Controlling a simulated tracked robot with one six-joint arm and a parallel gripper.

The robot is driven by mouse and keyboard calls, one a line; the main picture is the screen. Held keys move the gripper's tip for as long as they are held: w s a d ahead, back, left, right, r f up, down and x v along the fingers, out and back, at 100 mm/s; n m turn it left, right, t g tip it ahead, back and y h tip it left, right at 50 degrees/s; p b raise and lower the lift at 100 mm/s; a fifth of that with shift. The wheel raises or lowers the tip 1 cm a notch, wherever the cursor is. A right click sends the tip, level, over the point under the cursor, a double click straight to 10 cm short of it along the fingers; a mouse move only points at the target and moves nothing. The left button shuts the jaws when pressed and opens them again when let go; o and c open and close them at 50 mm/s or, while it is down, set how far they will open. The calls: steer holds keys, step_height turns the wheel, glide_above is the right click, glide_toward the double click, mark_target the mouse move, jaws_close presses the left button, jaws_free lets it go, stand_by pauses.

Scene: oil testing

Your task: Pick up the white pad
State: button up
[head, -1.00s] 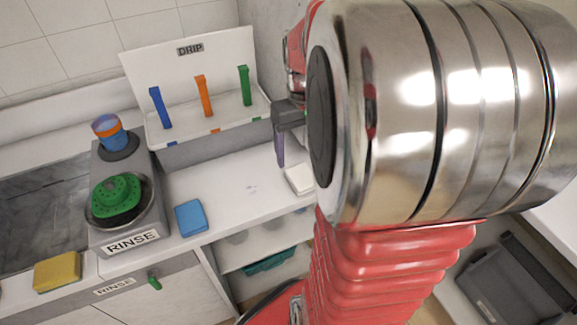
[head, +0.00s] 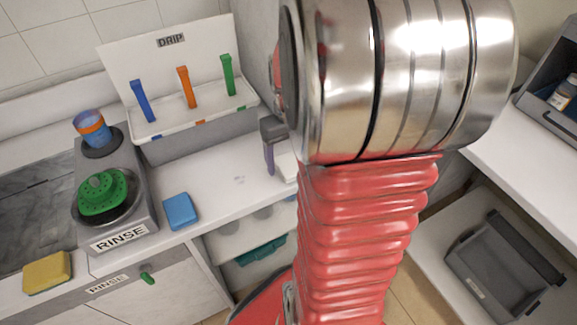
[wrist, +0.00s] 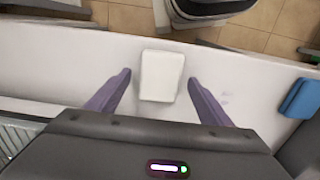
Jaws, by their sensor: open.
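The white pad (wrist: 162,76) lies flat on the white counter in the wrist view, ahead of my fingertips and midway between them. In the head view the pad (head: 287,167) shows only in part at the counter's front edge, the rest hidden by my arm. My gripper (wrist: 160,82) is open, with one purple finger on each side of the pad and visible gaps to it. It is empty. In the head view one purple finger of my gripper (head: 269,158) shows just left of the pad.
A blue pad (head: 181,211) lies on the counter (head: 225,195), left of the white one. A yellow sponge (head: 47,273), the RINSE station (head: 118,238) and the DRIP rack (head: 200,126) stand further left. A grey bin (head: 505,268) is at the lower right.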

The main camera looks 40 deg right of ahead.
steer(key=shift+f, duration=0.45)
steer(key=c, duration=1.2)
step_height(320, 180, up, 10)
stand_by(0.4)
stand_by(0.3)
